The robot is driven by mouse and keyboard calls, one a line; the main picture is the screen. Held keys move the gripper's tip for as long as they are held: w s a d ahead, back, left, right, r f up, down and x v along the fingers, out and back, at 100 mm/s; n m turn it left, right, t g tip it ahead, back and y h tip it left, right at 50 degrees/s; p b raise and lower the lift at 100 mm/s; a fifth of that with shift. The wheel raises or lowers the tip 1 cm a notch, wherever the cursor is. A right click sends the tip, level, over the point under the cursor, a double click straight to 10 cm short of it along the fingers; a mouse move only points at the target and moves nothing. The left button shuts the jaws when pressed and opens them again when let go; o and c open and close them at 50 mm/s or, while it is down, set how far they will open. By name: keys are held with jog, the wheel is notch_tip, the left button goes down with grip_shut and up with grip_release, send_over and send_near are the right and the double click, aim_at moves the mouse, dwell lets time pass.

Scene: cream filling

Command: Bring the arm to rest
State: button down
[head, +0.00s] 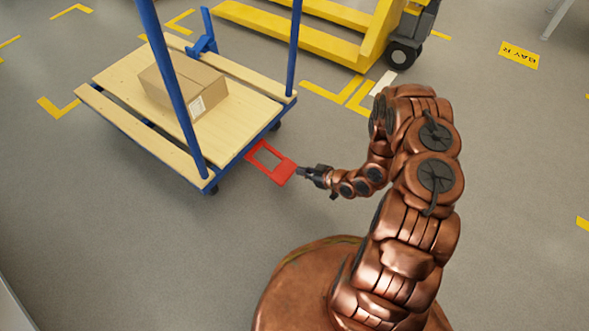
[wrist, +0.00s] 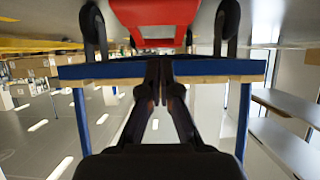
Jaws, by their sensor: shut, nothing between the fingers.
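My arm (head: 430,190) is bent out over the floor, reaching left towards a flat trolley. My gripper (head: 301,172) is shut and empty, its fingers pointing left at a red frame-shaped plate (head: 283,172) on the trolley's near side. The fingertips are very close to the plate's outer edge; I cannot tell whether they touch. In the wrist view my gripper (wrist: 160,62) shows closed fingers, with the red plate (wrist: 155,40) at the top of the picture and the trolley's blue edge (wrist: 90,71) across it.
The wooden-decked trolley (head: 120,75) carries a cardboard box (head: 185,85) and has blue posts (head: 172,80). A yellow pallet truck (head: 300,35) stands behind it. Yellow floor markings (head: 350,97) lie between them.

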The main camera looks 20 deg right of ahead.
jog(key=shift+p+v, duration=0.45)
jog(key=shift+v, duration=2.15)
jog(key=shift+w, duration=0.1)
jog(key=w+d+r+g+h+p, duration=0.1)
jog(key=d+r+g+h+p, duration=0.1)
jog(key=d+r+h+p, duration=0.45)
jog(key=w+d+r+g+h+p, duration=0.15)
jog(key=d+r+p, duration=0.25)
jog(key=d+r, duration=0.65)
jog(key=s+a+r+m+g+h+p, duration=0.15)
jog(key=r+p, duration=0.25)
jog(key=r, duration=0.7)
jog(key=s+r+m+g+h+p, duration=0.1)
jog(key=s+r+m+p, duration=0.2)
jog(key=r, duration=0.9)
jog(key=s+a+r+g+h+p, duration=0.1)
jog(key=s+r+p, duration=0.3)
jog(key=r, duration=0.7)
jog(key=s+a+r+m+g+y+p, duration=0.1)
jog(key=s+a+r+g+y+p, duration=0.1)
jog(key=s+a+r+p, duration=0.5)
jog(key=s+a+r+m+g+y+p, duration=0.1)
jog(key=s+a+r+g+y+p, duration=0.1)
jog(key=s+a+r+p, duration=0.6)
jog(key=s+a+r+g, duration=0.1)
jog(key=s+a+r, duration=0.6)
jog(key=s+r, duration=0.4)
jog(key=shift+r+m, duration=0.35)
jog(key=shift+r, duration=0.5)
